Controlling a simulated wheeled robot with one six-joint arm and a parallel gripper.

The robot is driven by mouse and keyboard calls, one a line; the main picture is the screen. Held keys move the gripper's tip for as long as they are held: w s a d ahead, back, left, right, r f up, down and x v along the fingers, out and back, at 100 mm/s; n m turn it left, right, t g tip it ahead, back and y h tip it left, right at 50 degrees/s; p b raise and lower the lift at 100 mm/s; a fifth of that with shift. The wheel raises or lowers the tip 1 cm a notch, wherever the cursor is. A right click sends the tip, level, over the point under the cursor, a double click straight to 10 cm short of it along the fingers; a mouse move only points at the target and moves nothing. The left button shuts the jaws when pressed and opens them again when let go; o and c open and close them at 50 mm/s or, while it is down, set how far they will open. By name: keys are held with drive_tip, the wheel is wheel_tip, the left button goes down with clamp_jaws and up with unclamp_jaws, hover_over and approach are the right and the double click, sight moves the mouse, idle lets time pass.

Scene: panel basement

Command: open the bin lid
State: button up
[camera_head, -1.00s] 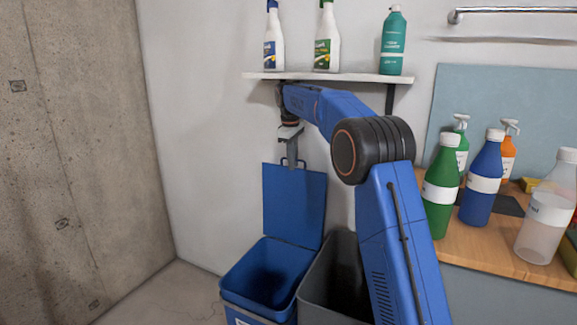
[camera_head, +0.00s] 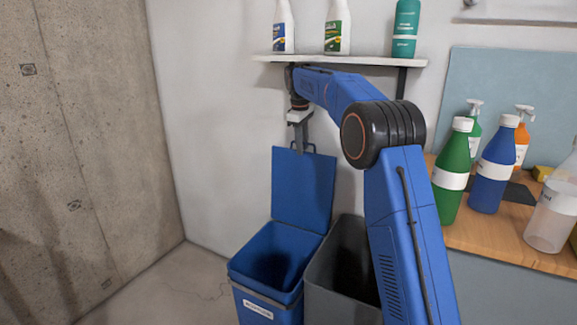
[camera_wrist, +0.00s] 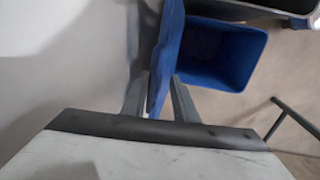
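The blue bin (camera_head: 262,268) stands on the floor by the wall, and its dark inside shows. Its blue lid (camera_head: 303,190) stands up at the back, nearly upright, with a dark loop handle at its top edge. My gripper (camera_head: 300,143) points down at the lid's top edge. In the wrist view the lid (camera_wrist: 166,50) shows nearly edge-on, running between the two grey fingers (camera_wrist: 158,85), which are apart. I cannot tell whether either finger touches it. The bin's open mouth (camera_wrist: 218,55) shows to the right of the lid.
An open grey bin (camera_head: 345,265) stands close beside the blue one. A shelf (camera_head: 345,59) with several bottles hangs just above my wrist. A wooden counter (camera_head: 490,235) with bottles is at right. A concrete wall (camera_head: 90,140) is at left; the floor before it is clear.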

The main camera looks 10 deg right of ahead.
drive_tip(key=s+a+f+t+h, duration=0.1)
drive_tip(key=s+a+f+t, duration=0.1)
drive_tip(key=s+a+f, duration=0.3)
drive_tip(key=s+a+f+t+h, duration=0.2)
drive_tip(key=s+a+f, duration=0.4)
drive_tip(key=s+a, duration=0.6)
drive_tip(key=shift+s+a+f, duration=0.25)
drive_tip(key=shift+s+f, duration=0.05)
drive_tip(key=shift+s, duration=2.4)
drive_tip(key=shift+s+r, duration=0.1)
drive_tip(key=shift+r, duration=0.05)
drive_tip(key=v, duration=1.9)
drive_tip(key=shift+s+a, duration=0.5)
